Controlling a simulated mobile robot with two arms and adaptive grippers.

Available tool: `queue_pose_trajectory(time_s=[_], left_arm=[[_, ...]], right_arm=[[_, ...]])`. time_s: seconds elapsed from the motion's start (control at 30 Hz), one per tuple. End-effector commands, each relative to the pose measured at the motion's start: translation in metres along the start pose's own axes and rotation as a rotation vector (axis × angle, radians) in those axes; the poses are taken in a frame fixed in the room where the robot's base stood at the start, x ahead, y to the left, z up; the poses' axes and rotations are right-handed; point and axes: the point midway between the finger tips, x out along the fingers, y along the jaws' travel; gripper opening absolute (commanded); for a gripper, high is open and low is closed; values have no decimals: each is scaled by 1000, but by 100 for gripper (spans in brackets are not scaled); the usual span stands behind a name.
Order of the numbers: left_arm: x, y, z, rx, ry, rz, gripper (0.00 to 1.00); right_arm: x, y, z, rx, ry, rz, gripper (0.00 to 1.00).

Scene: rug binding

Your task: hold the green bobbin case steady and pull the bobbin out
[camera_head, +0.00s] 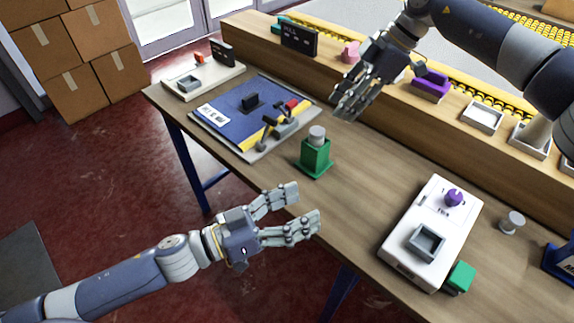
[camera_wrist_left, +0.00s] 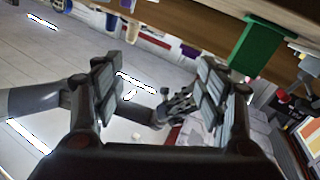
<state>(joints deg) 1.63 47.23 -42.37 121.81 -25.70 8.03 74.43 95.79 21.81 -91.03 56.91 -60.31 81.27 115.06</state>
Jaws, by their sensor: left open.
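The green bobbin case (camera_head: 316,160) stands upright on the wooden table, near its front edge. A grey cylindrical bobbin (camera_head: 317,135) sticks up out of its top. My left gripper (camera_head: 308,204) is open and empty, in front of the case and apart from it. In the left wrist view, its spread fingers (camera_wrist_left: 160,88) have nothing between them, and a green block that looks like the case (camera_wrist_left: 260,48) shows at the upper right. My right gripper (camera_head: 352,112) hangs above the table behind the case, apart from the bobbin; its finger opening is unclear.
A blue board with tools (camera_head: 228,113) lies left of the case. A white device with a purple knob (camera_head: 412,222) lies to the right, beside a small green block (camera_head: 461,276) and a grey cylinder (camera_head: 512,222). A raised wooden ledge (camera_head: 400,94) runs along the back.

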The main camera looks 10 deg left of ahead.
Motion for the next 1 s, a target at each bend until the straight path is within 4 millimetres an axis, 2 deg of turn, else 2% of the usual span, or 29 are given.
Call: queue_pose_trajectory(time_s=[0.03, 0.1, 0.2, 0.33, 0.5, 0.77, 1.0], left_arm=[[8, -17, -11, 27, 14, -62, 67], [15, -42, -20, 61, 10, -152, 67], [23, -72, -26, 103, -27, -264, 67], [29, -98, -25, 145, -110, -359, 67], [34, -114, -18, 181, -215, -409, 67], [41, -121, -11, 197, -274, -419, 67], [75, -137, -4, 197, -270, -419, 67]], right_arm=[[0, 0, 0, 0, 0, 0, 33], [0, 0, 0, 0, 0, 0, 33], [0, 0, 0, 0, 0, 0, 33], [0, 0, 0, 0, 0, 0, 33], [0, 0, 0, 0, 0, 0, 33], [0, 0, 0, 0, 0, 0, 33], [0, 0, 0, 0, 0, 0, 33]])
